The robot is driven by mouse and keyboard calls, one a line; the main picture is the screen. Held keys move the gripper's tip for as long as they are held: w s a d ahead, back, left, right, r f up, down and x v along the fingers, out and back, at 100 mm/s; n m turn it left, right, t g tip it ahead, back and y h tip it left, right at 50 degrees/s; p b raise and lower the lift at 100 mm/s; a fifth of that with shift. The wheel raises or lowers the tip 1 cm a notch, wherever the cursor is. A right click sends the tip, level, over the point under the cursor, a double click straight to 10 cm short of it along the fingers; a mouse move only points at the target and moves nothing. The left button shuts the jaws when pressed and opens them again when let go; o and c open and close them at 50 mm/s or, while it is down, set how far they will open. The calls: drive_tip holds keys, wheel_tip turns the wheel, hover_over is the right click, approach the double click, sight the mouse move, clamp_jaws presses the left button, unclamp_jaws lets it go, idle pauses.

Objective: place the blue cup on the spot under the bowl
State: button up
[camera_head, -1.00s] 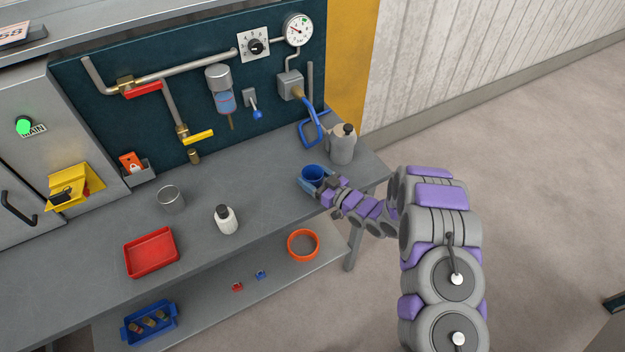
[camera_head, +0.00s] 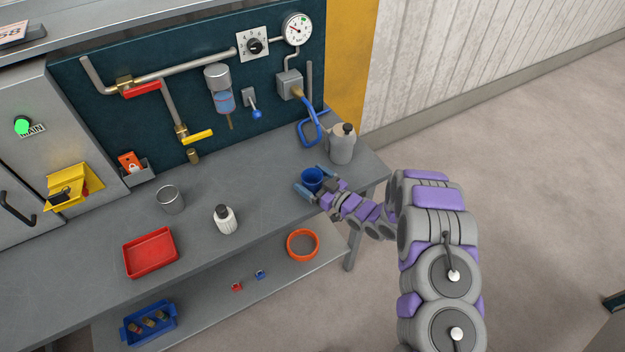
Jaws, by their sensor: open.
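The blue cup (camera_head: 312,181) stands upright at the right end of the grey workbench, near its front edge. My gripper (camera_head: 312,180) is open, with one finger on each side of the cup and visible gaps between. A cylindrical unit with a clear bowl (camera_head: 224,101) holding bluish liquid hangs on the dark panel, left of and behind the cup. A thin brass outlet points down from the bowl. The bench top (camera_head: 238,160) below it looks bare, and I see no clear mark there.
A grey jug (camera_head: 342,146) and a blue hose (camera_head: 313,127) are close behind the cup. A white bottle (camera_head: 224,220), a metal cup (camera_head: 171,198) and a red tray (camera_head: 151,253) stand to the left. The bench between bottle and panel is clear.

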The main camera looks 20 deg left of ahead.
drive_tip(key=shift+d, duration=0.1)
drive_tip(key=p+v, duration=0.1)
drive_tip(key=v, duration=1.6)
drive_tip(key=shift+f, duration=0.25)
drive_tip(key=shift+d, duration=0.2)
